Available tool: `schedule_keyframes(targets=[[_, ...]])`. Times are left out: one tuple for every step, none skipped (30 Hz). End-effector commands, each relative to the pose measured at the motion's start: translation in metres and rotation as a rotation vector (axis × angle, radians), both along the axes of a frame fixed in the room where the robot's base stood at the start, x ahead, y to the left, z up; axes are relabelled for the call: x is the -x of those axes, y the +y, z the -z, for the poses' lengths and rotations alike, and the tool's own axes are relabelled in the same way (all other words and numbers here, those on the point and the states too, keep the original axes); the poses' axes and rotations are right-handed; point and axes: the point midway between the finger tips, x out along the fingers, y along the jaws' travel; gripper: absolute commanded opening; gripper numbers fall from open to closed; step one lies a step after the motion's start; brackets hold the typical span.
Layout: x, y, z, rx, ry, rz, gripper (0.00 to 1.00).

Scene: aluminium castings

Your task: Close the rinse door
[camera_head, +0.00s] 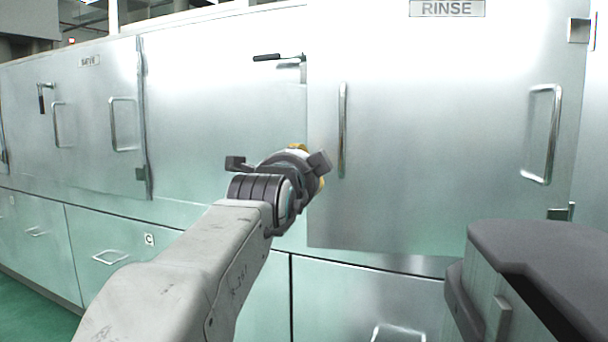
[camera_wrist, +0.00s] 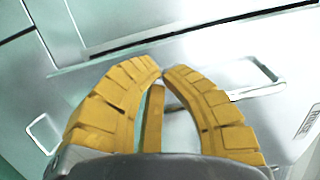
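The rinse door (camera_head: 440,150) is a large brushed-metal panel with a RINSE label (camera_head: 446,8) at its top. It has an upright handle (camera_head: 342,130) near its left edge and a bigger handle (camera_head: 542,133) at the right, near the hinges. Its left edge appears to stand out from the cabinet front, so it looks ajar; the exact angle is unclear. My gripper (camera_head: 308,165) is just left of that edge, its yellow fingers mostly hidden by the wrist. In the wrist view my gripper (camera_wrist: 164,72) has its fingertips together, holding nothing.
A black latch lever (camera_head: 267,57) sits on the cabinet left of the door. Another door (camera_head: 95,120) with handles is farther left. Drawers (camera_head: 120,245) run below. A metal handle (camera_wrist: 258,80) shows right of my fingers in the wrist view. Green floor (camera_head: 35,300) lies at lower left.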

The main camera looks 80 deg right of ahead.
Motion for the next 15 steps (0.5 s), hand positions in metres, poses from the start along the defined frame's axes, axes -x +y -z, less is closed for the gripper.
schedule_keyframes(targets=[[0.000, -0.011, 0.001, -0.004, 0.000, 0.000, 0.00], [0.000, -0.015, 0.001, -0.003, 0.000, 0.000, 0.00], [0.001, -0.021, 0.001, -0.003, 0.000, 0.000, 0.00], [0.001, -0.025, 0.001, -0.003, 0.000, 0.000, 0.00], [0.001, -0.029, 0.001, -0.003, 0.000, 0.000, 0.00], [0.001, -0.033, 0.001, -0.003, 0.000, 0.000, 0.00], [0.001, -0.037, 0.001, -0.003, 0.000, 0.000, 0.00], [0.001, -0.040, 0.001, -0.002, 0.000, 0.000, 0.00], [0.001, -0.043, 0.001, -0.003, 0.000, 0.000, 0.00], [0.001, -0.045, 0.001, -0.003, 0.000, 0.000, 0.00], [0.002, -0.047, 0.000, -0.002, 0.000, 0.000, 0.00], [0.002, -0.050, 0.000, -0.002, 0.000, 0.000, 0.00], [0.002, -0.051, 0.000, -0.002, 0.000, 0.000, 0.00], [0.002, -0.053, 0.000, -0.002, 0.000, 0.000, 0.00], [0.002, -0.054, 0.000, -0.001, 0.000, 0.000, 0.00]])
